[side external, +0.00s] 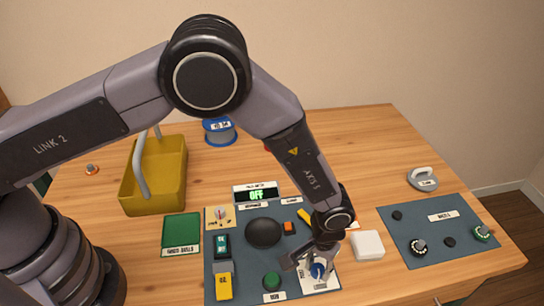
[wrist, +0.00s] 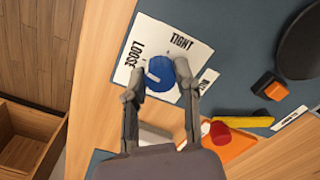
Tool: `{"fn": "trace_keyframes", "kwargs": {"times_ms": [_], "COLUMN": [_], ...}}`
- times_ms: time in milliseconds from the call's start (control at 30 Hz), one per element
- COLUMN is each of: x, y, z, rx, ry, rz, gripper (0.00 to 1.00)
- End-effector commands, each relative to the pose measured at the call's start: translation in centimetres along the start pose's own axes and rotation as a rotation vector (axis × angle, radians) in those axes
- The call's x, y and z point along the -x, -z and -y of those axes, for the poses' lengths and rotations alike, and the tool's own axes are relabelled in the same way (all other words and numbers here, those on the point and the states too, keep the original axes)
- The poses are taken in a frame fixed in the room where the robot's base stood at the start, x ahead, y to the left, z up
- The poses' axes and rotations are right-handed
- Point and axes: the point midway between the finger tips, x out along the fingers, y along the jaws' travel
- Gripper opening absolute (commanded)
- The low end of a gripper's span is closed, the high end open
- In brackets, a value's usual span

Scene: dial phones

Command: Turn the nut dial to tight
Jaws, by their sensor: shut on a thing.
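The nut dial is a blue knob (wrist: 161,70) on a white plate (wrist: 205,55) printed LOOSE and TIGHT, with a third label partly hidden at right. In the wrist view a pale mark shows on the knob's left side, on the side of LOOSE rather than TIGHT. My gripper (wrist: 160,88) has a finger on each side of the knob and is shut on it. In the side view the knob (side external: 318,270) sits at the front right of the blue-grey mat, with my gripper (side external: 310,258) over it, hiding part of the plate.
A black dome (side external: 264,233), an orange block (side external: 289,227) and a green knob (side external: 272,280) stand left of the dial. A white block (side external: 367,245) is close on its right. A second mat (side external: 428,255) with small knobs lies further right. A yellow basket (side external: 170,170) stands at back left.

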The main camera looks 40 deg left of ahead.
Motion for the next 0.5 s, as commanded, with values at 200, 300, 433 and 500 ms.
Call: {"fn": "trace_keyframes", "kwargs": {"times_ms": [200,300,433,500], "x": [0.03,0.03,0.04,0.04], "y": [0.00,0.00,0.00,0.01], "z": [0.02,0.02,0.03,0.04], "rx": [-0.193,-0.289,-0.412,-0.479], "ry": [0.000,0.000,0.000,0.000], "rz": [0.000,0.000,0.000,0.000], "gripper": [0.00,0.00,0.00,0.00]}}
